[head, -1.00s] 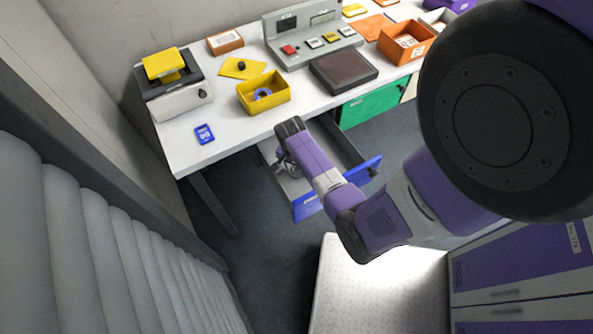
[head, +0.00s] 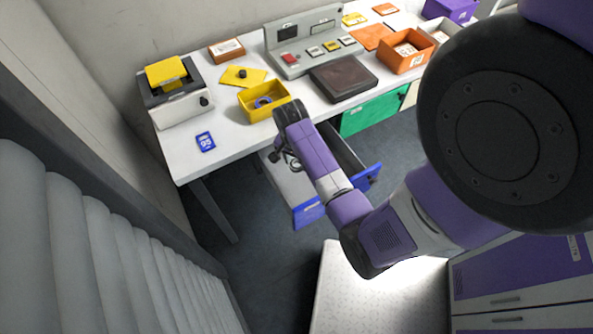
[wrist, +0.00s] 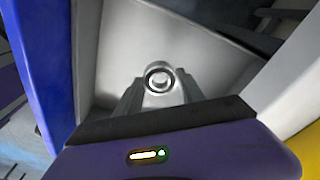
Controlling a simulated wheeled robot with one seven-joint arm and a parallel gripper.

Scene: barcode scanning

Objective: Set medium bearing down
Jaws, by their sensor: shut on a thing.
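The medium bearing (wrist: 158,76) is a small metal ring with a dark band, seen in the wrist view between my two fingers. My gripper (wrist: 160,92) is shut on it. In the head view my gripper (head: 287,158) is over the left part of an open drawer (head: 290,182) with a blue front, under the table. My arm hides part of the drawer. In the wrist view the drawer's blue wall stands at left and its pale inside lies beyond the bearing. I cannot tell how high above the drawer floor the bearing is.
A blue card (head: 206,142), a dark pad (head: 342,78) and an orange bin (head: 405,62) are also on the table. A green drawer front (head: 370,112) is to the right.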

